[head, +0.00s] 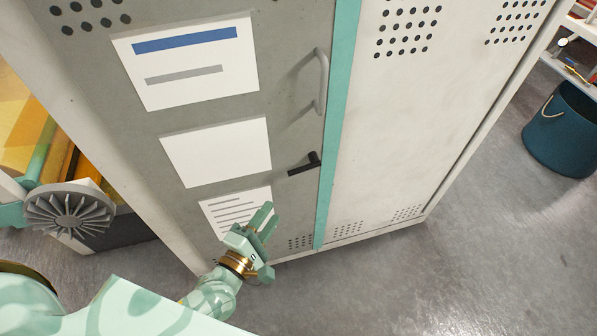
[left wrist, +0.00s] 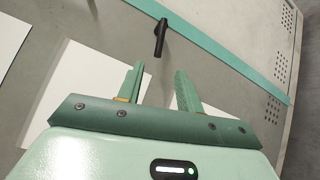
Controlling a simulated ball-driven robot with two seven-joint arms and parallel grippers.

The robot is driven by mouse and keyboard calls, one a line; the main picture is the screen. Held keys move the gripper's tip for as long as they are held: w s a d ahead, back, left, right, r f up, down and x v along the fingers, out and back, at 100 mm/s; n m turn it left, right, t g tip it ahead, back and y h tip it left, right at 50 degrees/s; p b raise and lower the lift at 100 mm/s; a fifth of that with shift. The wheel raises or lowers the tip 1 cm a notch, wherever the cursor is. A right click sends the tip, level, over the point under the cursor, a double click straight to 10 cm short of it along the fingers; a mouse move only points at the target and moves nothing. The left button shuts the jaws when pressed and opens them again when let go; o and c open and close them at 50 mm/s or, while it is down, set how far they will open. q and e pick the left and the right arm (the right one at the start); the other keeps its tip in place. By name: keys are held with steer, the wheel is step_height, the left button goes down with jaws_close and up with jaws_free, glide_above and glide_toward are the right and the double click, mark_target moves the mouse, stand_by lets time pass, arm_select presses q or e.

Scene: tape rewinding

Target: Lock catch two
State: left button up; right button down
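A black catch (head: 305,164) is on the grey locker door (head: 290,215), low near its right edge and below the grey bar handle (head: 321,82). It also shows in the left wrist view (left wrist: 161,37), beyond my fingertips. It is the only catch I see, and its number cannot be read. My left gripper (head: 268,217) is in front of the lower door, below and left of the catch. In the left wrist view its two fingers (left wrist: 160,69) are apart with nothing between them, and clear of the catch. My right gripper is not in view.
A teal strip (head: 338,120) divides the grey door from the pale door (head: 410,110) on the right. White sheets (head: 216,152) are on the grey door. A blue bucket (head: 562,130) stands at the right. The floor (head: 470,260) in front of the locker's right side is clear.

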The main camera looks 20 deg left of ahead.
arm_select(q)
steer(key=w+d+b, duration=0.2)
steer(key=w, duration=1.2)
steer(key=shift+f, duration=0.2)
steer(key=shift+d, duration=0.1)
jaws_close()
